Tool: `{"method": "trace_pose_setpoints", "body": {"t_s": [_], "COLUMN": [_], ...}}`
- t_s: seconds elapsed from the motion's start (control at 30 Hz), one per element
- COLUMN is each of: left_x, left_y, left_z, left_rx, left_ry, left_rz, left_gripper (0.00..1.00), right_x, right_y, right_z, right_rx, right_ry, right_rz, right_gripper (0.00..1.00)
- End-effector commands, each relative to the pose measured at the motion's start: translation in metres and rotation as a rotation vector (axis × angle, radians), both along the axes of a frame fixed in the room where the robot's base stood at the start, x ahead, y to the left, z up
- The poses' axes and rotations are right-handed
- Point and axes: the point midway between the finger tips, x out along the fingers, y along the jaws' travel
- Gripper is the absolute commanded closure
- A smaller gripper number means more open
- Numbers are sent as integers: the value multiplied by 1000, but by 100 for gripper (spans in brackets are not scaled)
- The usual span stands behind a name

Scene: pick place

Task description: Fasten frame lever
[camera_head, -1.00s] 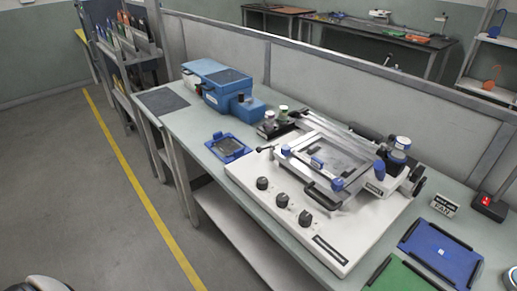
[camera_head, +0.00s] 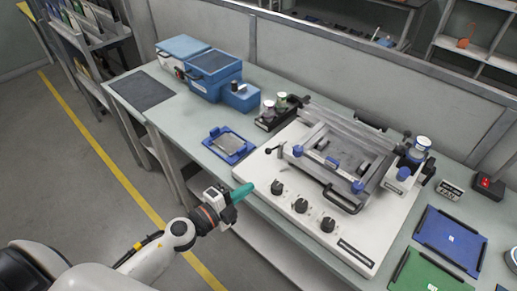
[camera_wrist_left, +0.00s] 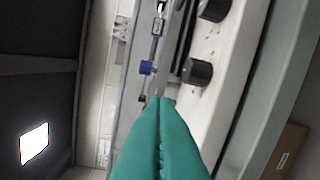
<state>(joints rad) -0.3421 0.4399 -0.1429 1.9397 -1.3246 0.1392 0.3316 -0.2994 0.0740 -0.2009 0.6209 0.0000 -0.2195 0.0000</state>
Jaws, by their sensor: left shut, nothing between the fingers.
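The stencil printer (camera_head: 262,172) is a white base on the bench. Its grey metal frame (camera_head: 318,150) lies over the middle, with blue clamp knobs (camera_head: 298,151) and a black front handle (camera_head: 342,201). A thin lever with a black ball end (camera_head: 269,151) sticks out at the frame's left. I cannot tell which part is the frame lever. My left gripper (camera_head: 248,187) has teal fingers, shut and empty, near the base's front left edge, apart from the frame. In the left wrist view the fingertips (camera_wrist_left: 160,100) point toward a blue knob (camera_wrist_left: 146,68).
Several black dials (camera_head: 300,205) stand on the base's front. A blue fixture (camera_head: 228,145) lies to its left, with blue boxes (camera_head: 214,75) behind. Blue (camera_head: 449,240) and green (camera_head: 430,274) trays lie at the right. The floor before the bench is clear.

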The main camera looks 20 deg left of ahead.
Motion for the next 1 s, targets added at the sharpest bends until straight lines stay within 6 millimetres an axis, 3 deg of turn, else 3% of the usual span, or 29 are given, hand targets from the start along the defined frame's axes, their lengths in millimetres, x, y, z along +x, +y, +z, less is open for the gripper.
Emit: {"method": "trace_pose_setpoints", "body": {"t_s": [0.13, 0.57, 0.73, 1.0], "left_x": [-2, 3, 26, 79], "left_y": [-6, -8, -18, -43], "left_z": [18, 19, 21, 16], "left_rx": [28, 28, 27, 26], "left_ry": [-39, -41, -43, -42], "left_rz": [-26, -26, -25, -24], "left_gripper": [100, 100, 100, 100], "right_x": [0, 0, -1, -1], "right_y": [-3, -7, -7, -7], "right_z": [2, 5, 14, 21], "right_rx": [-4, -10, -10, -9], "right_ry": [0, 1, 2, 2], "right_rz": [2, 2, 2, 1], "right_gripper": [100, 100, 100, 100]}}
